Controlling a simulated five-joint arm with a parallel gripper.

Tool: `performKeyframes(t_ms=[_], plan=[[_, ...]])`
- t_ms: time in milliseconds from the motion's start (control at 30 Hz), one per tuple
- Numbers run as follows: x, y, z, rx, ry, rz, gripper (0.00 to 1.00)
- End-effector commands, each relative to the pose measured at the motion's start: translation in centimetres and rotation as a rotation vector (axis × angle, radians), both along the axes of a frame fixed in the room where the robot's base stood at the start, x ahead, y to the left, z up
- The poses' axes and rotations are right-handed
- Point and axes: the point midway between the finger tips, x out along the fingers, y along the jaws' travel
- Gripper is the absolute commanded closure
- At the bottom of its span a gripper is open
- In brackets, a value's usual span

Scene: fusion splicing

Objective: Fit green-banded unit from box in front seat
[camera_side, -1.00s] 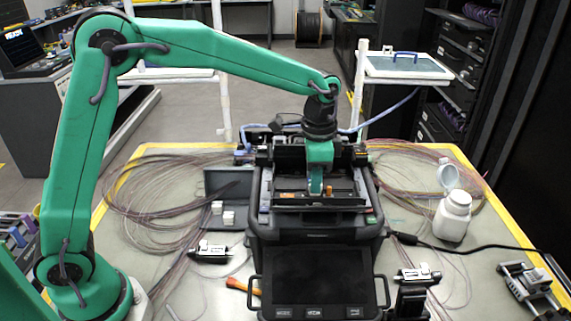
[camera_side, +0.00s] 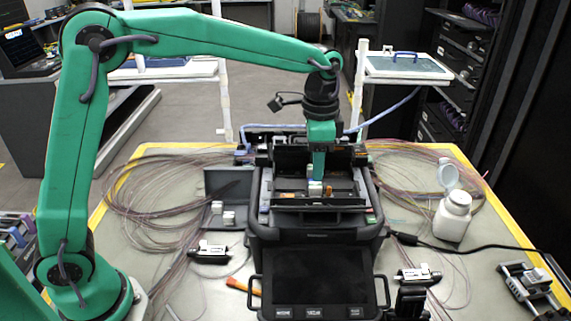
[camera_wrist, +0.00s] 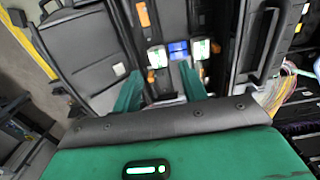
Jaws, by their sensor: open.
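My gripper (camera_side: 317,176) hangs pointing down over the open top of the black splicer (camera_side: 313,222). In the wrist view its two green fingers (camera_wrist: 162,88) are apart with nothing between them. A small white block (camera_side: 315,187) sits in the splicer just below the fingertips. The wrist view shows two pale blocks with a greenish tint, one at left (camera_wrist: 157,57) and one at right (camera_wrist: 201,50), with a blue part (camera_wrist: 179,50) between them. Which is the green-banded unit I cannot tell.
Coiled fibres lie on both sides of the splicer. A white bottle (camera_side: 453,216) stands at right. Small clamp devices lie at front left (camera_side: 210,253) and front right (camera_side: 418,275). An orange-handled tool (camera_side: 240,286) lies by the screen (camera_side: 318,277).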

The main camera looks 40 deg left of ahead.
Motion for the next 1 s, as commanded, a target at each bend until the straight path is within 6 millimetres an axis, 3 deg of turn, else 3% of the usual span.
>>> performKeyframes(t_ms=[300,500,1000], plan=[[0.1,0.0,5.5,-0.001,-0.004,0.000,0.57],[0.0,0.0,7.7,0.000,-0.001,0.000,0.57],[0.0,0.0,8.6,0.001,0.001,0.000,0.57]])
